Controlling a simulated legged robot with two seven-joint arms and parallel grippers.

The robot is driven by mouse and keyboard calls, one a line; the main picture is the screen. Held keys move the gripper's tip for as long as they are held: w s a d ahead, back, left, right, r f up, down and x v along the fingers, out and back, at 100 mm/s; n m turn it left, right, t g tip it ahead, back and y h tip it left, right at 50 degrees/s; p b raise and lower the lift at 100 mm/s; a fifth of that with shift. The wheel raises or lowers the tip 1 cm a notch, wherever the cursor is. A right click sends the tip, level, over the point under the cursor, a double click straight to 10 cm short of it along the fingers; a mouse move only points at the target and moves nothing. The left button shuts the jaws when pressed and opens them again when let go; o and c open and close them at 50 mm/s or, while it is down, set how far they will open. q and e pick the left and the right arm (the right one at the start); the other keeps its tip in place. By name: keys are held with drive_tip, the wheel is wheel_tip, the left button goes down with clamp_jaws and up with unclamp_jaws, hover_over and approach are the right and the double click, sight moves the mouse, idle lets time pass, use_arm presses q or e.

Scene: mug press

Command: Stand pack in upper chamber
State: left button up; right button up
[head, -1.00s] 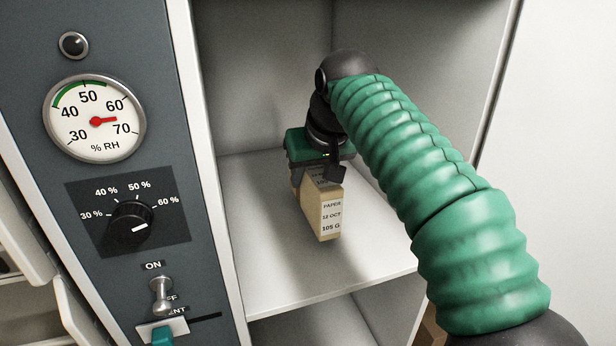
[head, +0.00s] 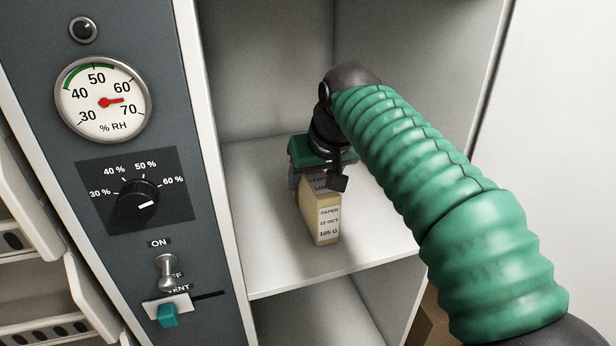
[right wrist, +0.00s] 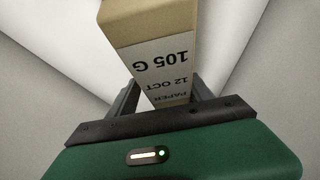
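The pack (head: 327,222) is a tan paper box with a white label reading PAPER, 12 OCT, 105 G. It stands upright on the upper chamber's white shelf (head: 272,268). My right gripper (head: 318,184), at the end of the green-sleeved arm, is at the pack's upper end, with a finger on either side. The fingers look spread, with slight gaps beside the pack. In the right wrist view the labelled pack (right wrist: 160,55) lies between the dark fingers (right wrist: 163,98); their tips are partly hidden behind it. My left gripper is out of view.
Left of the chamber is a grey panel with a humidity gauge (head: 103,101), a dial (head: 134,205), an ON switch (head: 168,272) and a teal vent slider (head: 168,315). The chamber walls stand close around the arm. The shelf is clear left and front of the pack.

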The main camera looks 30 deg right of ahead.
sight(307, 180)
drive_tip(key=shift+s, duration=0.15)
drive_tip(key=a+r, duration=0.1)
drive_tip(key=s+a+r, duration=0.1)
drive_tip(key=r, duration=0.1)
drive_tip(key=s+a+r, duration=0.1)
drive_tip(key=r, duration=0.1)
drive_tip(key=shift+a+r, duration=0.1)
drive_tip(key=shift+a, duration=0.05)
drive_tip(key=v, duration=0.4)
drive_tip(key=shift+s+a+r, duration=0.15)
drive_tip(key=shift+a+r, duration=0.05)
drive_tip(key=shift+a, duration=0.05)
drive_tip(key=shift+s+d+r, duration=0.2)
drive_tip(key=shift+s+r, duration=0.2)
drive_tip(key=shift+r, duration=0.05)
drive_tip(key=shift+s+d+r, duration=0.25)
drive_tip(key=shift+s+r, duration=0.15)
drive_tip(key=shift+r, duration=0.05)
drive_tip(key=shift+s+d, duration=0.15)
drive_tip(key=shift+d, duration=0.45)
drive_tip(key=shift+w+a, duration=0.25)
drive_tip(key=shift+a, duration=0.25)
drive_tip(key=shift+s+a+r, duration=0.1)
drive_tip(key=shift+a, duration=0.35)
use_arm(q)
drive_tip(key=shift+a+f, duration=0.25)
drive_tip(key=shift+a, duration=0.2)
use_arm(e)
drive_tip(key=shift+d, duration=0.7)
